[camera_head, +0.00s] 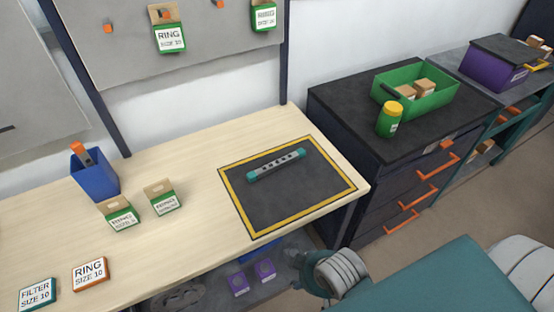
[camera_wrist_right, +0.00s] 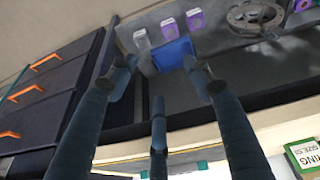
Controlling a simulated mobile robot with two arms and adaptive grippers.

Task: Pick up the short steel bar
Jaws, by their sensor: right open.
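The short steel bar (camera_head: 276,164) is grey with teal ends and a row of dark holes. It lies slantwise on a dark mat (camera_head: 250,206) with a yellow border, on the wooden workbench (camera_head: 195,232). Nothing holds it. My right gripper (camera_wrist_right: 160,82) is open in the wrist view, its dark fingers spread with nothing between them. It faces the shelf area below the bench, apart from the bar. In the head view, part of my right arm shows low, in front of the bench; its fingers cannot be made out there. My left gripper is not in view.
Green RING boxes (camera_head: 165,198), a blue bin (camera_head: 95,177) and flat boxes (camera_head: 90,274) stand left of the mat. A dark drawer cabinet (camera_head: 330,105) on the right bears a green crate (camera_head: 440,100) and a yellow-lidded jar (camera_head: 389,120). Purple items (camera_head: 238,284) lie under the bench.

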